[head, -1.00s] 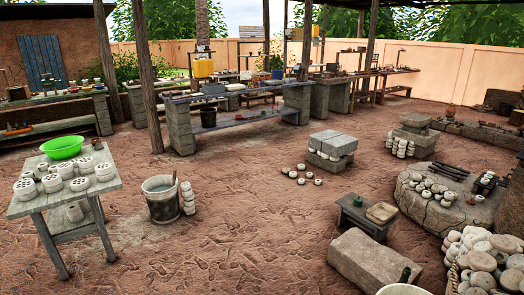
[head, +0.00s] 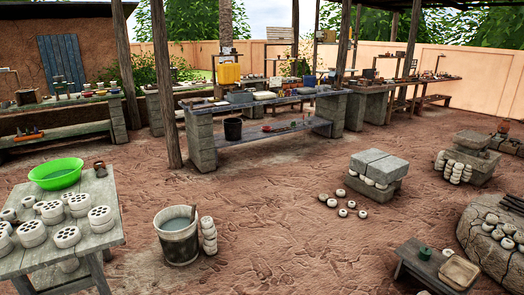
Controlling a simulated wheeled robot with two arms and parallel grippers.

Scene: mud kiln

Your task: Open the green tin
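A small dark green object (head: 425,253), perhaps the green tin, sits on a low dark bench (head: 407,262) at the lower right of the head view. It is too small to tell whether it has a lid or is shut. A pale wooden tray (head: 458,272) lies beside it on the same bench. Neither of my grippers is in view.
A wooden table (head: 112,205) at the left holds a green bowl (head: 56,174) and several white pierced blocks. A bucket (head: 177,236) stands right of it. The middle ground is open.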

